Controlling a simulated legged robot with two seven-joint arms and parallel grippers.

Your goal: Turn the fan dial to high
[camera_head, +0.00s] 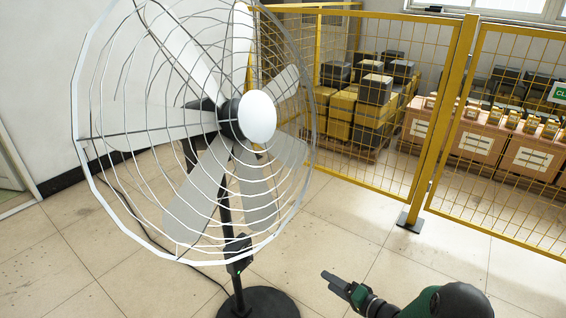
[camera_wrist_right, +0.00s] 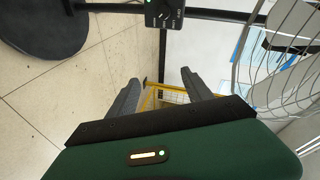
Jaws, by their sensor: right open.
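A large white pedestal fan (camera_head: 258,117) stands at the left of the head view, with its cage facing me. Its dark control box (camera_head: 238,247) sits on the pole below the cage. In the right wrist view the fan dial (camera_wrist_right: 163,14) shows on this box at the top edge, with small white marks around it; its setting is too small to read. My right gripper (camera_head: 337,281) is to the right of the pole, apart from the box. In the wrist view its fingers (camera_wrist_right: 160,85) are spread with nothing between them. My left gripper is not in view.
The round black fan base (camera_head: 262,304) rests on the tiled floor. A yellow mesh fence (camera_head: 411,221) stands behind on the right, with stacked boxes (camera_head: 375,90) beyond it. A cable (camera_head: 150,238) runs along the floor at left. Floor between gripper and fence is clear.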

